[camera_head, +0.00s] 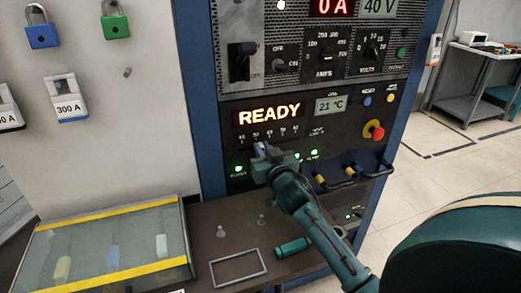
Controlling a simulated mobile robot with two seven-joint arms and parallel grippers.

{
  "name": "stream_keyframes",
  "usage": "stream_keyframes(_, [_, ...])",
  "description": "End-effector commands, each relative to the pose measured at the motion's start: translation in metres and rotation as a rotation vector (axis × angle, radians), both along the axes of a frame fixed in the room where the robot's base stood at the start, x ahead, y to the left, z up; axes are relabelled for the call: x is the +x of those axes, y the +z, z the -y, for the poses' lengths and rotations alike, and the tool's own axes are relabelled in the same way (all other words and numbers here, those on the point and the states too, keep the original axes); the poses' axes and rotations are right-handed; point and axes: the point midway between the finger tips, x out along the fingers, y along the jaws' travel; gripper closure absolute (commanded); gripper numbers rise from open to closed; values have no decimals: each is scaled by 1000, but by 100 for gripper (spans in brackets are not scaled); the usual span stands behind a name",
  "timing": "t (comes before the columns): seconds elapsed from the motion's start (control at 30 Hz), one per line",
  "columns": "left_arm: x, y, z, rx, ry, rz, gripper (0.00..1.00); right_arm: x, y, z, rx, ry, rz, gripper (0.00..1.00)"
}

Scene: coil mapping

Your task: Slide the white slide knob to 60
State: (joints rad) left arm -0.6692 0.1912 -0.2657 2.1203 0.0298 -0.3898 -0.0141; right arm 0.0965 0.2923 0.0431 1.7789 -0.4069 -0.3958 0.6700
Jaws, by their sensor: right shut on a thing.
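My right gripper (261,150) comes in from the lower right and is at the slider on the cabinet's front panel. It is shut on the white slide knob, which is mostly hidden by the fingers. The row of small scale numbers (270,134) runs just above the gripper. The gripper sits under the left to middle part of this row, but the numbers are too small to read surely. The orange READY display (269,113) is above the scale. My left gripper is not in view.
Below is a brown shelf (205,215) with a teal cylinder (293,247) and a grey frame (238,268). A glass-topped case (85,240) is at left.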

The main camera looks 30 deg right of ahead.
Motion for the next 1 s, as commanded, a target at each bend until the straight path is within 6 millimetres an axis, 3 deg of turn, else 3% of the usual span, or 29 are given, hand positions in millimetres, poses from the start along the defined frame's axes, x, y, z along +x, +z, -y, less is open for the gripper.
stream_keyframes(0.1, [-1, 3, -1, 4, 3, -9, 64, -5, 0, 21, -4, -3, -6, 100])
stream_keyframes(0.2, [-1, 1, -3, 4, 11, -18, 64, -8, 0, 30, -2, -3, -3, 100])
stream_keyframes(0.47, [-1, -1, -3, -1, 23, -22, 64, -8, 0, 31, -2, -3, -1, 100])
stream_keyframes(0.5, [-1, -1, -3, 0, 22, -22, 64, -8, 0, 31, -2, -3, -1, 85])
stream_keyframes(0.77, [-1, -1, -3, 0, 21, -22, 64, -8, 0, 31, -2, -3, -1, 64])
stream_keyframes(1.0, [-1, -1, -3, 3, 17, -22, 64, -8, 0, 31, -2, -3, -1, 64])
